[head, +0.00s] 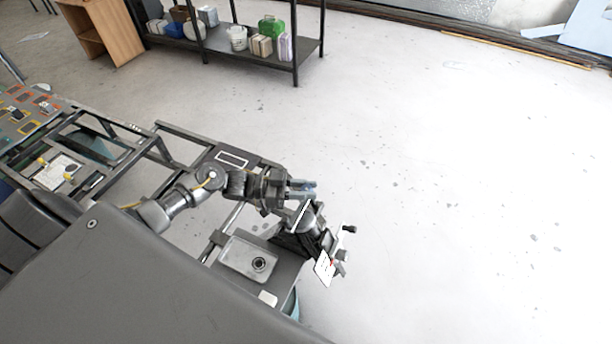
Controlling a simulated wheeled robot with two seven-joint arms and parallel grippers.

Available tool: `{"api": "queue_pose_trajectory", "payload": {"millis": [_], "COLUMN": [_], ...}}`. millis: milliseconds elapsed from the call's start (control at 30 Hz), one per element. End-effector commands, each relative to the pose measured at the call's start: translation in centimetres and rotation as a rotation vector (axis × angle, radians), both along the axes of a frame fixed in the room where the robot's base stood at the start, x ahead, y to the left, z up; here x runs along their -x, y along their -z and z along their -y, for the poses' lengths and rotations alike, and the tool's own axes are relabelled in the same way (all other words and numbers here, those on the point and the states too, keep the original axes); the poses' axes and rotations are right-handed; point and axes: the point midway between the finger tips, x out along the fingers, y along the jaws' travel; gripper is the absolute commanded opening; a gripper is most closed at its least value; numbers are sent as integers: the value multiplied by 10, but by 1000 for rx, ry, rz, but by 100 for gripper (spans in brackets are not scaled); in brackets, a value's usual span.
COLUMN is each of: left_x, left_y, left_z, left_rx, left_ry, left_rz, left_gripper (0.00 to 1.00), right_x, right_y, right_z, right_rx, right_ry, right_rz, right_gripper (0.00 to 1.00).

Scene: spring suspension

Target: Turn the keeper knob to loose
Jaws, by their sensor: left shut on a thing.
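My left gripper (303,188) reaches in from the left. It is shut on a small part at the top of a dark, tilted fixture (288,243); its fingers hide most of that part. I cannot tell whether it is the keeper knob. A grey cylindrical body (312,218) sits just below the fingers. A small black knob (349,229) on a thin arm sticks out at the fixture's right, apart from the gripper. A white card (325,268) with a red mark hangs on the fixture's lower right side. My right gripper is out of view.
A metal tray (248,259) with a round dark-centred part lies left of the fixture on the bench. A control panel (25,112) stands at the far left. A shelf (292,66) with several containers is at the back. The floor to the right is clear.

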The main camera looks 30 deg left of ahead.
Motion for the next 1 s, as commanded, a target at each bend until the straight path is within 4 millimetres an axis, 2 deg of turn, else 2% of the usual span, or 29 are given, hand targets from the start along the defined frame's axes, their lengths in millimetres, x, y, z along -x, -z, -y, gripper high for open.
{"api": "queue_pose_trajectory", "payload": {"millis": [33,200,300,600,1000], "left_x": [2,2,1,0,0], "left_y": [-10,-7,-5,-2,-1], "left_z": [1,1,1,0,0], "left_rx": [4,8,9,11,12], "left_ry": [-38,-164,-229,-360,-402], "left_rz": [-22,-73,-100,-150,-167], "left_gripper": [6,6,6,6,6], "right_x": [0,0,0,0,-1], "right_y": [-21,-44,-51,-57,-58], "right_z": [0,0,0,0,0], "right_rx": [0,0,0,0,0], "right_ry": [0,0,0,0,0], "right_rz": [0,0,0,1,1], "right_gripper": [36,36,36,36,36]}}
